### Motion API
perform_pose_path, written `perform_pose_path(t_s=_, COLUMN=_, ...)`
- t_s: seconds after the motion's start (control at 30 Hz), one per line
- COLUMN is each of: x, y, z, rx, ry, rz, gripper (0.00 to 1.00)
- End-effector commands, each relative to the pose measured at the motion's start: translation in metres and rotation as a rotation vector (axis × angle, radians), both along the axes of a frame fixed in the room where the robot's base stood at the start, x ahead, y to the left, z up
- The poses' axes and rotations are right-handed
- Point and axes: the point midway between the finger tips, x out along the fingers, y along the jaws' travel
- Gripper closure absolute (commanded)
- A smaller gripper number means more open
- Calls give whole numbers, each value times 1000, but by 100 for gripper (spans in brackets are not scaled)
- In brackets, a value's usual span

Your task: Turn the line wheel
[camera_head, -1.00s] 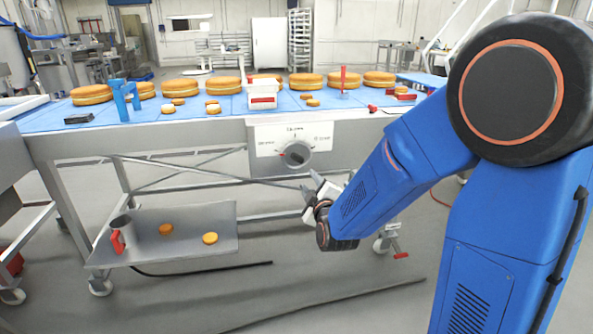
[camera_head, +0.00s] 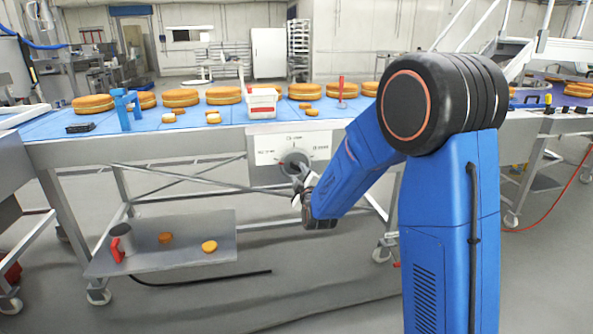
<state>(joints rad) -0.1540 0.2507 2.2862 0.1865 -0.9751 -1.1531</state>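The line wheel (camera_head: 294,160) is a round grey knob on a pale labelled panel (camera_head: 265,152) at the front edge of the conveyor table. Markings show around the knob, too small to read. My gripper (camera_head: 297,180) is just below the knob, with its pale fingers pointing up toward it. The fingers overlap the knob's lower edge in this view. I cannot tell whether they touch it, or how far apart they are.
The blue conveyor (camera_head: 222,114) carries several round cakes and small pieces. A white tub (camera_head: 262,103) and a red-handled tool (camera_head: 341,90) stand near its front edge above the panel. A lower metal shelf (camera_head: 190,240) holds a red-handled jug (camera_head: 121,241).

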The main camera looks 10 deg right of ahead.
Motion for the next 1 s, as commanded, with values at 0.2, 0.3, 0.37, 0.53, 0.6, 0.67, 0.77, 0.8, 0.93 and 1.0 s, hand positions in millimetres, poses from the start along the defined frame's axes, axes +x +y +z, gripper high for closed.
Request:
perform_pose_path(t_s=0.2, x=31, y=0, z=-1, rx=0, ry=0, rz=-1, gripper=64)
perform_pose_path(t_s=0.3, x=39, y=0, z=0, rx=0, ry=0, rz=0, gripper=64)
perform_pose_path(t_s=0.37, x=42, y=0, z=0, rx=1, ry=0, rz=0, gripper=64)
perform_pose_path(t_s=0.53, x=45, y=0, z=-1, rx=0, ry=1, rz=0, gripper=64)
perform_pose_path(t_s=0.6, x=45, y=0, z=-1, rx=0, ry=1, rz=0, gripper=64)
perform_pose_path(t_s=0.67, x=45, y=0, z=-1, rx=0, ry=1, rz=0, gripper=64)
perform_pose_path(t_s=0.77, x=45, y=0, z=0, rx=0, ry=1, rz=0, gripper=76)
perform_pose_path(t_s=0.8, x=45, y=0, z=0, rx=0, ry=1, rz=0, gripper=86)
perform_pose_path(t_s=0.93, x=45, y=0, z=0, rx=0, ry=1, rz=0, gripper=100)
perform_pose_path(t_s=1.0, x=45, y=0, z=0, rx=1, ry=1, rz=1, gripper=100)
